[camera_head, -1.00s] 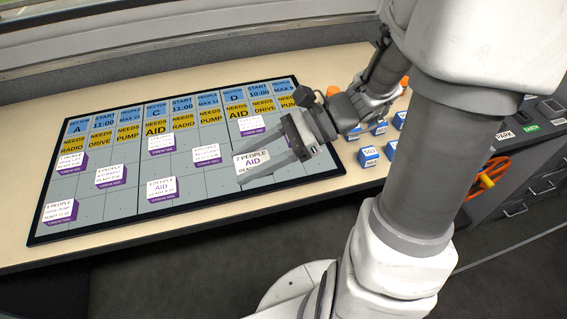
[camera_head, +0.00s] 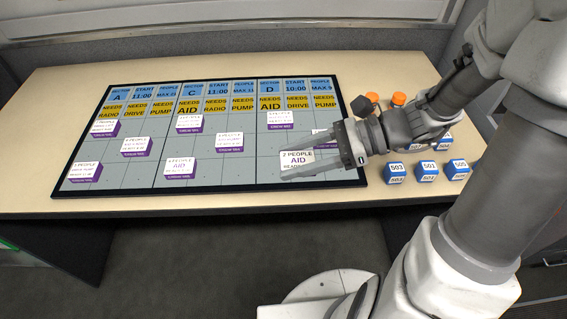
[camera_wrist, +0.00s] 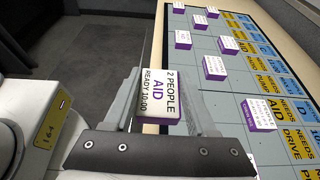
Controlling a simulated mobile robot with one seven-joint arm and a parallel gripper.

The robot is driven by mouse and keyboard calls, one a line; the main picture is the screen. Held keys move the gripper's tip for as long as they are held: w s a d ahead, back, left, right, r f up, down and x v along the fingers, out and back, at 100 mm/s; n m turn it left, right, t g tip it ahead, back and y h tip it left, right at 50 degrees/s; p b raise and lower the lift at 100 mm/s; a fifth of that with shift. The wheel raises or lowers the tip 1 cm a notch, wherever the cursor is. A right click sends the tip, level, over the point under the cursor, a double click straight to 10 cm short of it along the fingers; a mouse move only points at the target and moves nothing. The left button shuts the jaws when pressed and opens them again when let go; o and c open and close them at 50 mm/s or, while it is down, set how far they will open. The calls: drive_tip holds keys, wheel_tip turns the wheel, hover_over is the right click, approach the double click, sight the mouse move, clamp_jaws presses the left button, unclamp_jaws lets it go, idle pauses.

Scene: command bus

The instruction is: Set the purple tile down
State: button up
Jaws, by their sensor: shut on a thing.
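The purple tile (camera_head: 297,158) has a white top reading "2 PEOPLE AID" and a ready time of 10:00. My gripper (camera_head: 290,168) is shut on it, one finger along each side, over the lower part of the sector D columns. In the wrist view the tile (camera_wrist: 158,90) sits upright to the camera between the fingers, with its purple edge toward the palm. The dark-framed grey board (camera_head: 225,178) lies below. The tile looks raised above the board, but the exact gap cannot be told.
Several other white-topped purple tiles stand on the board, one (camera_head: 280,120) above the held tile and one (camera_head: 322,138) partly hidden by my gripper. Blue numbered blocks (camera_head: 396,172) and orange pieces (camera_head: 399,98) stand right of the board. Bare grey cells (camera_head: 225,178) lie along the board's lower edge.

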drive_tip(key=w+f, duration=0.1)
drive_tip(key=w, duration=0.1)
drive_tip(key=w+a+f+b, duration=0.1)
drive_tip(key=w, duration=0.1)
drive_tip(key=w+a+f+b, duration=0.1)
drive_tip(key=w+f, duration=0.1)
drive_tip(key=shift+w+f, duration=0.1)
drive_tip(key=shift+w, duration=0.2)
wheel_tip(320, 180, down, 4)
drive_tip(key=shift+f+b, duration=0.1)
drive_tip(key=shift+b, duration=0.85)
drive_tip(key=o, duration=1.4)
